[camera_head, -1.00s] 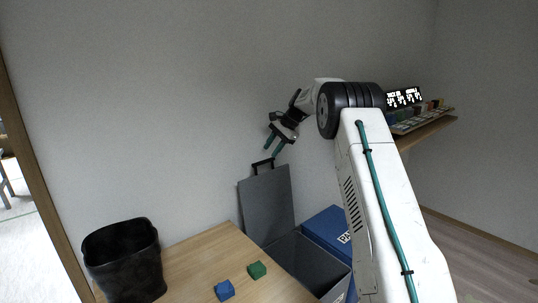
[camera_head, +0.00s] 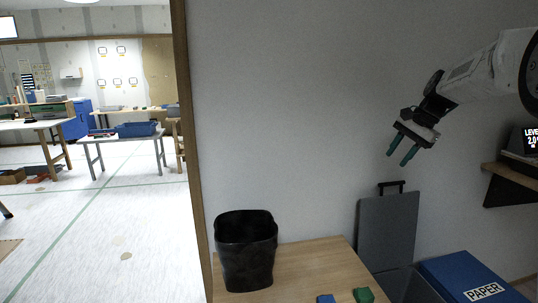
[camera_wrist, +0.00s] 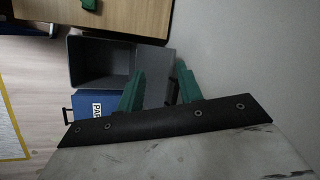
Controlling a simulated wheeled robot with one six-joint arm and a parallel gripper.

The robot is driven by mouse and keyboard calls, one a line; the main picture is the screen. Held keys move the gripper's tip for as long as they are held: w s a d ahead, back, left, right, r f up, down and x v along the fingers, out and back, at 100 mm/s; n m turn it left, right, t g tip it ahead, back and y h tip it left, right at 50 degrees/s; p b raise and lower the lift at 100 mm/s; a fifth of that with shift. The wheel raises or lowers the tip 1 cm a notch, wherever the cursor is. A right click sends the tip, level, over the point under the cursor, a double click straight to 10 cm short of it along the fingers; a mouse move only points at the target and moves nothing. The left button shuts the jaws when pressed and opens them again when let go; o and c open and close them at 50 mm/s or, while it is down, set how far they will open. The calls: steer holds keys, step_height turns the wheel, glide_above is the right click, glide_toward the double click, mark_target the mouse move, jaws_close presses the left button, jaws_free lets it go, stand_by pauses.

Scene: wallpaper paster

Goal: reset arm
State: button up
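My gripper (camera_head: 402,152) is at the right in the head view, raised in front of the grey wall. Its two green fingers point down and to the left and stand apart with nothing between them. In the wrist view my gripper (camera_wrist: 158,82) also shows its green fingers apart and empty. Below it are the grey open box (camera_wrist: 100,62) and its lid (camera_head: 388,228), which stands upright with a black handle. My arm runs off the right edge of the head view.
A wooden table (camera_head: 300,262) holds a black bin (camera_head: 246,250), a blue block (camera_head: 326,299) and a green block (camera_head: 363,295). A blue box marked PAPER (camera_head: 470,280) is at the lower right. A shelf (camera_head: 512,172) is on the right.

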steer(key=s+a+r+n+h, duration=0.15)
steer(key=s+a, duration=0.25)
steer(key=s, duration=0.4)
steer(key=s+a+r+n, duration=0.1)
steer(key=s+a+n, duration=0.2)
steer(key=s, duration=0.6)
steer(key=s+a+r+n+h, duration=0.15)
steer(key=s+a, duration=0.25)
steer(key=s, duration=0.4)
steer(key=s+f+n, duration=0.2)
steer(key=s+f, duration=0.2)
steer(key=s, duration=0.6)
steer(key=s+a+f+n+h, duration=0.1)
steer(key=s+f+n, duration=0.2)
steer(key=s, duration=0.7)
step_height(320, 180, down, 2)
steer(key=shift+s+a+g, duration=0.15)
steer(key=shift+s+g, duration=0.05)
steer(key=shift+g, duration=0.2)
